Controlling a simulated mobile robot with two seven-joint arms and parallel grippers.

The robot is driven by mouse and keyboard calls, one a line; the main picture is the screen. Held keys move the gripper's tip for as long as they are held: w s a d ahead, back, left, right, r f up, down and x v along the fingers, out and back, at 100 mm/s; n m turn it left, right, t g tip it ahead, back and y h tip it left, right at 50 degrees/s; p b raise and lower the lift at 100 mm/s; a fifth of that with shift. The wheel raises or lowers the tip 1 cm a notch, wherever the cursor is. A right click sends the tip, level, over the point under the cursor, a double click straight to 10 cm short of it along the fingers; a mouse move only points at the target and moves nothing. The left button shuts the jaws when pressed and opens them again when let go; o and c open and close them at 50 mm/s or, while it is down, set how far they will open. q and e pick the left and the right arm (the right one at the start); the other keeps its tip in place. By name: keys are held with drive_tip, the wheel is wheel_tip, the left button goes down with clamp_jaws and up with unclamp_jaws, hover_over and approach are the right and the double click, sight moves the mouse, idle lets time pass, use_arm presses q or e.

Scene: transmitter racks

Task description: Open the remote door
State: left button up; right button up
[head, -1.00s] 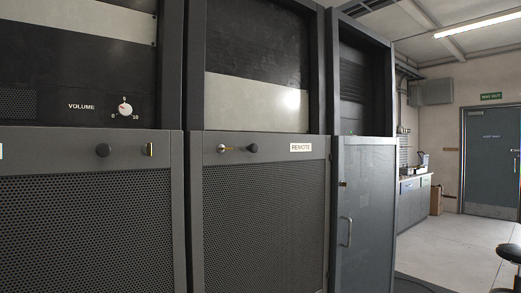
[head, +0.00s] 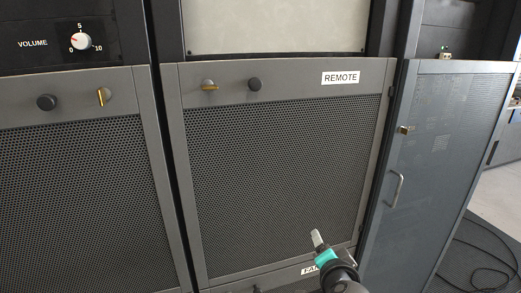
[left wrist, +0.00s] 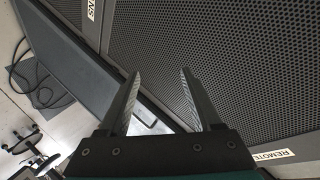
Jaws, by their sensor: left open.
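The remote door (head: 270,150) is a grey panel with a dark perforated mesh, and it looks closed. Its REMOTE label (head: 340,78) is at the upper right and also shows in the left wrist view (left wrist: 272,155). A brass latch (head: 210,87) lies roughly level at its upper left, with a dark round knob (head: 254,84) to the right of it. My left gripper (head: 317,238) is in front of the door's lower right, well below the latch. In the left wrist view its two fingers (left wrist: 158,98) are apart with nothing between them. My right gripper is out of view.
A neighbouring left door (head: 70,180) has its own knob and an upright brass latch (head: 101,96). A tall cabinet with a bar handle (head: 397,189) stands to the right. Black cable (head: 485,270) lies on the floor at the right.

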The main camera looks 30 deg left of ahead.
use_arm(q)
wheel_tip(320, 180, up, 21)
drive_tip(key=s+a+n+t+y+p, duration=0.1)
drive_tip(key=s+a+n+y+p, duration=0.1)
drive_tip(key=n+y+p, duration=0.15)
drive_tip(key=n+g+y+p, duration=0.1)
drive_tip(key=n+y+p, duration=0.1)
drive_tip(key=n+y, duration=0.35)
approach(256, 85)
drive_tip(key=shift+n+h, duration=0.7)
drive_tip(key=shift+n, duration=0.2)
drive_tip(key=p+x, duration=0.1)
drive_tip(key=x, duration=0.1)
drive_tip(key=p+x, duration=0.1)
drive_tip(key=x, duration=0.1)
drive_tip(key=r+x, duration=0.1)
drive_tip(key=x, duration=0.1)
drive_tip(key=shift+a+r+p, duration=0.1)
drive_tip(key=shift+a+p, duration=0.3)
drive_tip(key=shift+a, duration=0.05)
drive_tip(key=shift+x, duration=0.8)
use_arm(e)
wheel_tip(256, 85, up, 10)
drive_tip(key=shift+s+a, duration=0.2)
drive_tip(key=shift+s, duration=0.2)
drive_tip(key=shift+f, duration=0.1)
use_arm(q)
clamp_jaws()
